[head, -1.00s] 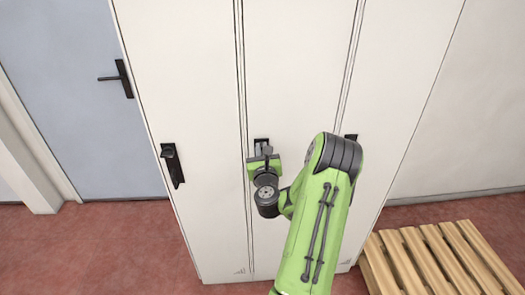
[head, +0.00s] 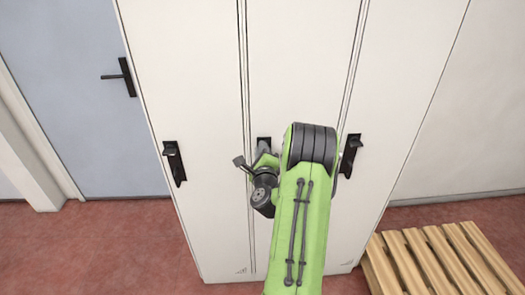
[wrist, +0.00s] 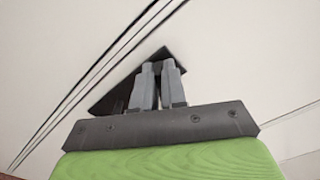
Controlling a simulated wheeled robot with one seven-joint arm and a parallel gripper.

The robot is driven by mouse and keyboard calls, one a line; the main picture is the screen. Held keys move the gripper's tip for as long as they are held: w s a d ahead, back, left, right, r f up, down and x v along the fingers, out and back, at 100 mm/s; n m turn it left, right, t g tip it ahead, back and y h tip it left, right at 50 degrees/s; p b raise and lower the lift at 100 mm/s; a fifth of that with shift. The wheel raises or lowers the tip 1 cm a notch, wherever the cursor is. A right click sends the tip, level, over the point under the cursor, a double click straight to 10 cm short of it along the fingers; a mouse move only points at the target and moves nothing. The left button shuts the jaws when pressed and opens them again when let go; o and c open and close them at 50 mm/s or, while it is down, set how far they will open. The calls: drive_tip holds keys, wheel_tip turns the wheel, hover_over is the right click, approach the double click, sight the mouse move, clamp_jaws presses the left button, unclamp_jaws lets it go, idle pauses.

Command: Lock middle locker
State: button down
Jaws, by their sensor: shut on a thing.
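The middle locker (head: 300,75) is a tall white door between two similar ones. Its black lock plate (head: 264,142) shows only at its top edge in the head view, with my wrist and arm in front of the rest. In the wrist view the dark plate (wrist: 112,100) appears tilted, and my gripper (wrist: 157,68) is against it. The two grey fingers are close together, shut on the lock's handle, which is mostly hidden between and behind them. The handle's exact angle cannot be told.
The left locker's black handle (head: 174,160) and the right locker's black handle (head: 350,155) flank my arm. A wooden pallet (head: 430,262) lies on the red floor at the right. A blue-grey door (head: 75,90) stands at the left.

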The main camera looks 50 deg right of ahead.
drive_tip(key=n, duration=0.5)
drive_tip(key=shift+w+f+n+b, duration=0.1)
drive_tip(key=shift+f+n+b, duration=0.05)
drive_tip(key=shift+n+b, duration=0.2)
drive_tip(key=shift+n, duration=0.25)
drive_tip(key=c, duration=1.2)
unclamp_jaws()
drive_tip(key=shift+f, duration=0.1)
drive_tip(key=shift+f, duration=0.1)
